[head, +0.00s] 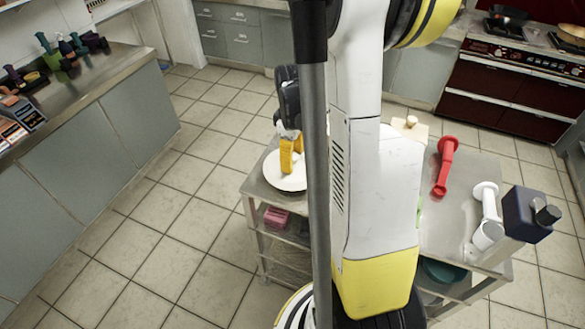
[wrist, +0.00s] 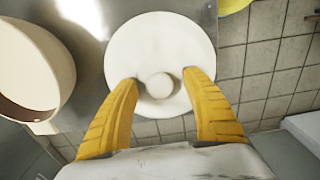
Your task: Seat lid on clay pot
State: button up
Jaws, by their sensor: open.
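The white round lid (wrist: 160,40) lies near the edge of a metal cart top, with its round knob (wrist: 159,86) facing up. In the head view the lid (head: 286,183) shows at the cart's left end, partly covered by my gripper (head: 291,155). In the wrist view my gripper (wrist: 161,80) is open and empty, its two yellow fingers over the lid on either side of the knob, with gaps to it. A pale round vessel (wrist: 64,72), apparently the clay pot, is cut off at the left of the wrist view. My arm seems to hide it in the head view.
On the cart top (head: 432,228) to the right are a red pepper mill-like object (head: 444,165), a white one (head: 487,205) and a board (head: 417,133). A counter (head: 120,85) with bottles stands at left. Tiled floor lies open between.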

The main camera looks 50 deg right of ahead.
grip_shut()
jog(key=shift+r, duration=0.1)
notch_tip(320, 180, up, 4)
jog(key=shift+r+p, duration=0.1)
jog(key=shift+p, duration=1.1)
jog(key=d+r+p, duration=0.2)
jog(key=d+r, duration=0.1)
jog(key=d, duration=0.3)
jog(key=w+d+r+p, duration=0.1)
jog(key=d+r, duration=0.2)
jog(key=d, duration=0.2)
jog(key=shift+d+r+p, duration=0.35)
jog(key=shift+r+p, duration=0.05)
